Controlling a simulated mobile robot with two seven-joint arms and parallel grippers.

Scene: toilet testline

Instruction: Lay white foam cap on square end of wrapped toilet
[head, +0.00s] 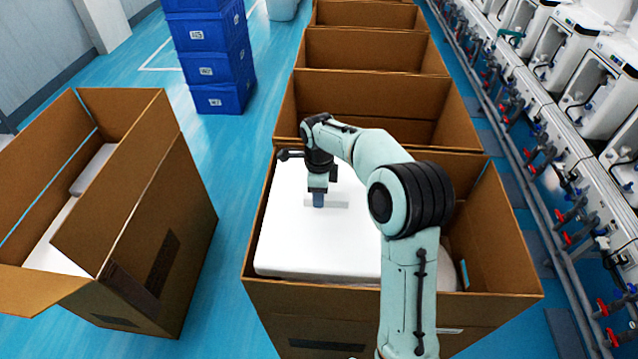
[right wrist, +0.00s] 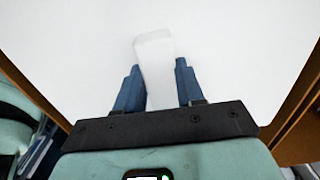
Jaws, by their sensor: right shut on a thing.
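The white foam cap (head: 310,245) is a broad flat slab with a raised bar (head: 340,201) on top. It shows inside the open cardboard box in front of me, filling its left and middle part. My right gripper (head: 318,202) points down from above and is shut on the bar. In the right wrist view the blue fingers (right wrist: 158,88) stand on either side of the white bar (right wrist: 156,62), with the white slab (right wrist: 235,50) behind. A pale rounded piece, perhaps the wrapped toilet (head: 447,274), shows at the slab's right; my arm hides most of it. Contact beneath the slab cannot be seen.
The box walls (head: 390,302) stand close around the slab. Another open box (head: 165,225) with white pieces is at left. More open boxes (head: 375,98) line up behind. Blue crates (head: 222,97) are stacked back left; a rail with red valves (head: 570,205) runs at right.

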